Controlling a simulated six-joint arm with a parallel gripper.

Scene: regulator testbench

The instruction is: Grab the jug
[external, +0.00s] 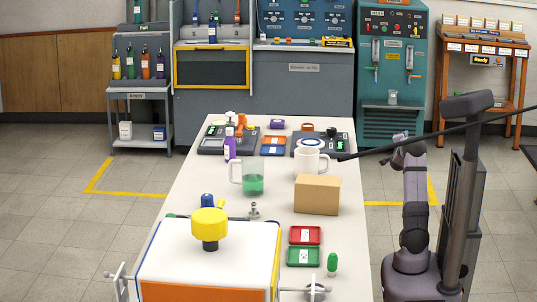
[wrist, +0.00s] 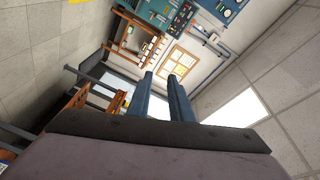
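A clear jug (external: 253,180) holding green liquid stands upright on the white table (external: 190,215), left of a cardboard-brown box (external: 317,194). Its handle points left. My gripper (wrist: 160,78) shows in the wrist view as two blue-grey fingers with a gap between them and nothing held. In the external view my arm stands folded at the right of the table, well apart from the jug. The jug is not in the wrist view, which looks toward the wall, shelf and ceiling.
A white mug (external: 311,160) stands behind the box and a purple bottle (external: 230,143) behind the jug. A thin black bar crosses from the right to near the mug. Red (external: 305,235) and green (external: 304,256) trays and a yellow-knobbed machine (external: 209,224) are in front.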

